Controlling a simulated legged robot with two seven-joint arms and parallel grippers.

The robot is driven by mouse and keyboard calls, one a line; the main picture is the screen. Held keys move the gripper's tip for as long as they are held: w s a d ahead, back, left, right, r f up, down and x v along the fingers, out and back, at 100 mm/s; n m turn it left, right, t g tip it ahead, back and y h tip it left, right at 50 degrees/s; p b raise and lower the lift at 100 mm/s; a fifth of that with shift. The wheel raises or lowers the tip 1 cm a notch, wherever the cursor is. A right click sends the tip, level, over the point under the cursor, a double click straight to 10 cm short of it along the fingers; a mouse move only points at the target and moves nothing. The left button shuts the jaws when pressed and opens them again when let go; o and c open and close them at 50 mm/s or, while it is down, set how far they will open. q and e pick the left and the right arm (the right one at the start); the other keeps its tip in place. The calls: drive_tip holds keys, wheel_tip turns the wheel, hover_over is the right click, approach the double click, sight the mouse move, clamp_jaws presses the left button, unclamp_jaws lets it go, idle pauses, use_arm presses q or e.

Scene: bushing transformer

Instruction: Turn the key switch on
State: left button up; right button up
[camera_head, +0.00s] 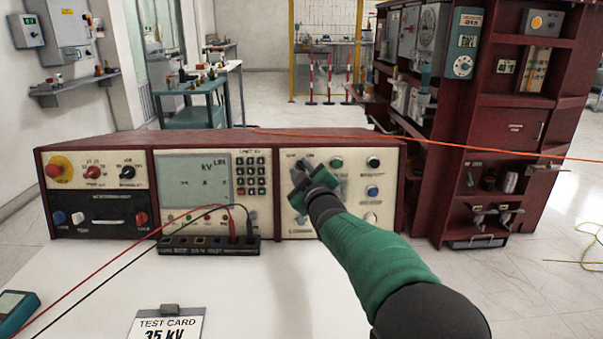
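The test console (230,138) stands on the white table, its front panels facing me. My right arm comes in from the lower right in a green sleeve. My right gripper (304,174) is at the upper left of the console's right-hand white panel (388,190), at the spot under a small dark label. The key switch cannot be made out there, as the gripper covers that spot. I cannot tell whether the fingers are open, shut or touching it. My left gripper is not in view.
Green (336,162), black (374,162) and blue (372,191) controls sit close right of my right gripper. A black terminal strip (208,250) with red and black leads lies before the console. A test card (168,324) lies in front. The white table (270,295) is otherwise mostly clear.

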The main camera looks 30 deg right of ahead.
drive_tip(key=shift+d, duration=0.1)
drive_tip(key=shift+d, duration=0.1)
clamp_jaws()
